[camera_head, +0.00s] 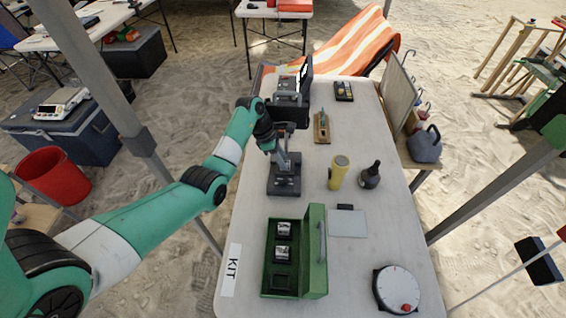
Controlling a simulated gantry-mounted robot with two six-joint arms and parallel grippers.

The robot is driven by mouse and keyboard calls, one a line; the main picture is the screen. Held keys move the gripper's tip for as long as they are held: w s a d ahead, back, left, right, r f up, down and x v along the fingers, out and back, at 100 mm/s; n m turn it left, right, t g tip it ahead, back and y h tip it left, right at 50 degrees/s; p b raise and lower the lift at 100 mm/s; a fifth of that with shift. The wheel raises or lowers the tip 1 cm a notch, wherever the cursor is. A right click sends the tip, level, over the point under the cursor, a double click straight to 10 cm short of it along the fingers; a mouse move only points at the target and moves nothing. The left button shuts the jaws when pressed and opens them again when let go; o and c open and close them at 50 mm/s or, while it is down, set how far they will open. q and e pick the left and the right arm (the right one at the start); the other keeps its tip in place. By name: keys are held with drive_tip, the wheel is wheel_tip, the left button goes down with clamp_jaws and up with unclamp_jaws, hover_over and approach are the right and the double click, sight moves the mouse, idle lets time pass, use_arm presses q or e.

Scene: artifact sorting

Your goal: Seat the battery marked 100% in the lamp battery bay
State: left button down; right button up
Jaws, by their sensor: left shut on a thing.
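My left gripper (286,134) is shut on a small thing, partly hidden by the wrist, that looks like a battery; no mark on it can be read. It is over the far part of a grey device with a dark base and an upright (285,178), which may be the lamp; whether they touch is unclear and no bay can be made out. An open green case (313,250) stands at the near left of the table. It holds two silvery blocks, likely batteries (284,229) (282,253), and a dark empty-looking slot (281,281). My right gripper is not in view.

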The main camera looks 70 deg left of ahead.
use_arm(q)
drive_tip(key=shift+f, duration=0.1)
drive_tip(key=c, duration=0.7)
unclamp_jaws()
drive_tip(key=p+v, duration=0.5)
drive_tip(key=v, duration=0.7)
drive_tip(key=shift+a+p, duration=0.1)
drive_tip(key=shift+p, duration=0.25)
